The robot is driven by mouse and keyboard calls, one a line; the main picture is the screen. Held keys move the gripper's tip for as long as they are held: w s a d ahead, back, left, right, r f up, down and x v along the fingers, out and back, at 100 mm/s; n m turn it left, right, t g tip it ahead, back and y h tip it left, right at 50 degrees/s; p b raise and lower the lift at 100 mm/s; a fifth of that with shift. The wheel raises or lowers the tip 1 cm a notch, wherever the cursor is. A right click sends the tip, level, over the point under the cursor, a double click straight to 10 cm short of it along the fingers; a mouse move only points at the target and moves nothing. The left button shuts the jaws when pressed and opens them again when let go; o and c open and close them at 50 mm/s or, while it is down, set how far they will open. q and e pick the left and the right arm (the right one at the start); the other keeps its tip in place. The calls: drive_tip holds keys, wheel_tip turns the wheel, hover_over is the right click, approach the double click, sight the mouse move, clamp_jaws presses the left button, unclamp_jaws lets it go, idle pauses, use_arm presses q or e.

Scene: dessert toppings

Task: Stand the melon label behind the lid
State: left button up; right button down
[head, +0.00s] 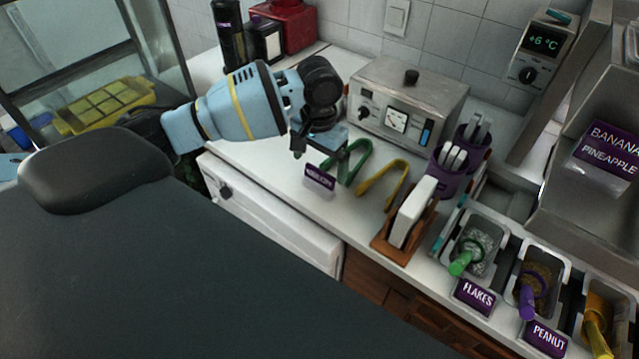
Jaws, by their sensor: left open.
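The melon label (319,177), a small purple sign with pale lettering on a clear base, stands on the white counter near its front edge. My left gripper (318,148) is just above and behind it in the head view, pointing down. Its jaws are open, and I see nothing held between them. Whether a finger touches the label is hard to tell. My right gripper is out of view.
Green tongs (352,160) and yellow tongs (388,182) lie right of the label. A wooden rack with white slabs (404,247) stands further right. Purple cups (447,180) hold utensils.

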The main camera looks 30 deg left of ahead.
sight(319, 175)
use_arm(q)
drive_tip(key=shift+f, duration=2.55)
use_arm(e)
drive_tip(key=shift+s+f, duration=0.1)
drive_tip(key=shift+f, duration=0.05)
use_arm(q)
drive_tip(key=c, duration=1.1)
drive_tip(key=shift+r, duration=0.1)
drive_tip(key=shift+c, duration=0.2)
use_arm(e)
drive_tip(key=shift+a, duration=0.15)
use_arm(q)
drive_tip(key=shift+r, duration=0.65)
wheel_tip(319, 175, up, 2)
drive_tip(key=shift+r, duration=0.15)
drive_tip(key=s+d+p, duration=0.1)
drive_tip(key=s+d, duration=0.3)
drive_tip(key=s, duration=0.2)
drive_tip(key=s+d+r, duration=0.1)
drive_tip(key=s+d, duration=0.4)
drive_tip(key=s, duration=0.2)
drive_tip(key=shift+s+r+p, duration=0.15)
drive_tip(key=shift+s+p, duration=0.1)
drive_tip(key=shift+p, duration=0.15)
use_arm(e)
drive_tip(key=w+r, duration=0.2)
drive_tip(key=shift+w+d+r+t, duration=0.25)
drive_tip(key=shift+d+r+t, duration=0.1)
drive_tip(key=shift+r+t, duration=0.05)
